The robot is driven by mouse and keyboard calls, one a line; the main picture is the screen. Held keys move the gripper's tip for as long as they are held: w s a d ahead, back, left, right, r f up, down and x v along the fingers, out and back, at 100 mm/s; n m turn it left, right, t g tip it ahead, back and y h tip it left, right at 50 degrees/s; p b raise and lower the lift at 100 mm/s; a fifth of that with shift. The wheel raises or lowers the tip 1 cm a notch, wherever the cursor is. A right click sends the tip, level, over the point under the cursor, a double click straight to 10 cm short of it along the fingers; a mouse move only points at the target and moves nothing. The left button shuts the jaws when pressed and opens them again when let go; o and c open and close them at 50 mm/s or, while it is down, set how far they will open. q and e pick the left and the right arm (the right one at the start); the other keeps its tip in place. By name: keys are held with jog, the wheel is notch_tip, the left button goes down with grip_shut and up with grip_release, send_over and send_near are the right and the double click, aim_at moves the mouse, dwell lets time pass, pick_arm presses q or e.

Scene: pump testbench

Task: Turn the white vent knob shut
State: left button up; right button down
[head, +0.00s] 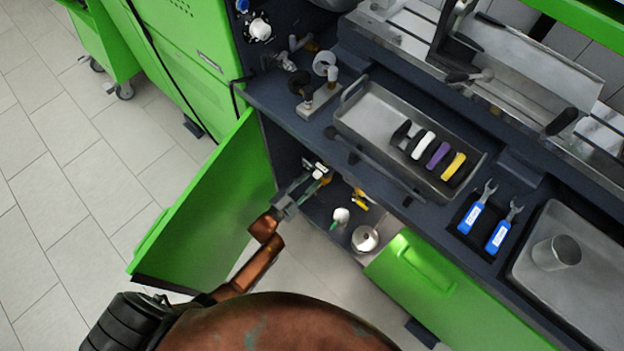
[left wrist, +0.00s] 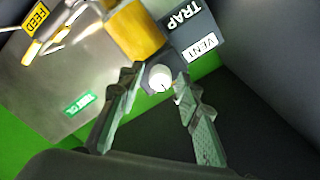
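The white vent knob (left wrist: 159,77) sits on a dark block in the left wrist view, beside a VENT label (left wrist: 201,47) and a TRAP label (left wrist: 187,17). A small light mark shows on its face. My left gripper (left wrist: 161,82) is open, with its two fingers on either side of the knob. A narrow gap shows at each side, so the fingers do not appear closed on it. In the head view my left gripper (head: 303,188) reaches into the open cabinet, and I cannot make out the knob clearly there. My right gripper is not in view.
A yellow part (left wrist: 135,32) stands close beside the knob. The open green cabinet door (head: 205,215) is left of my arm. The bench edge and a metal tray (head: 362,130) are above.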

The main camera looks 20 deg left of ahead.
pick_arm(q)
jog(key=shift+o, duration=0.3)
jog(key=v, duration=1.2)
